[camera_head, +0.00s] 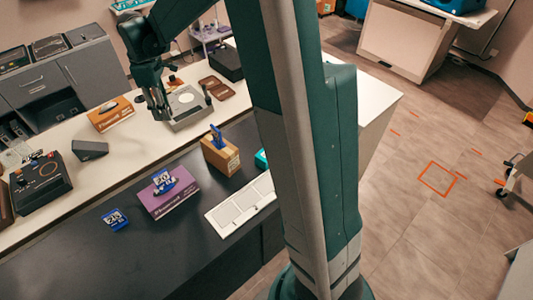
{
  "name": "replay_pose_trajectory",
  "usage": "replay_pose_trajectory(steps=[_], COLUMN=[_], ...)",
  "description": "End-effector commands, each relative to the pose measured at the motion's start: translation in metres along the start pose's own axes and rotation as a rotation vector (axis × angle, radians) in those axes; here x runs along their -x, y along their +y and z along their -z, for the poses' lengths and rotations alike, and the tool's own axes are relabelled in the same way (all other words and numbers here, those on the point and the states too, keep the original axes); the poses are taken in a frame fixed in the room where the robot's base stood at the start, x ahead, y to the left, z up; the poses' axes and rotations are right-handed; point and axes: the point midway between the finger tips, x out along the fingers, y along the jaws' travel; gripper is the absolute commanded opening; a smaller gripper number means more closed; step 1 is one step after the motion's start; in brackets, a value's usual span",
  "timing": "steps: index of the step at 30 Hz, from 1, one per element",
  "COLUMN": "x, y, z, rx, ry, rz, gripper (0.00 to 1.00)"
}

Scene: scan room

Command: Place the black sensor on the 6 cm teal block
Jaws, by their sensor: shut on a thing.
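My gripper (159,110) is at the upper left, pointing down over the white back counter, just left of a grey device with a pale round disc. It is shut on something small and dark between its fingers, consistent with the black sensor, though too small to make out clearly. A teal block (262,160) shows only in part on the dark worktop. My arm's large upright link hides the rest of it. Its visible top looks bare.
A wooden block with a blue tool (220,152) stands left of the teal block. A purple box (168,191) bears a blue clock-like item; a similar item (115,220) lies nearby. A white panelled tray (241,205) is in front. A dark wedge (91,150) sits further left.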

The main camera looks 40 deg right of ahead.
Motion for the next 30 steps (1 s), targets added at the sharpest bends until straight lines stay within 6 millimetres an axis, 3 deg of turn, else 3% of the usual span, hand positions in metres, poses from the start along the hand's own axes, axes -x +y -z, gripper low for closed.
replay_pose_trajectory(steps=[1,15,30], x=[-0.001,-0.003,-0.010], y=[0.005,0.029,0.027], z=[-0.016,-0.141,-0.269], rx=[-0.025,-0.248,-0.485], ry=[0.000,0.000,0.000], rz=[0.000,0.000,0.000], gripper=[0.16,0.16,0.16])
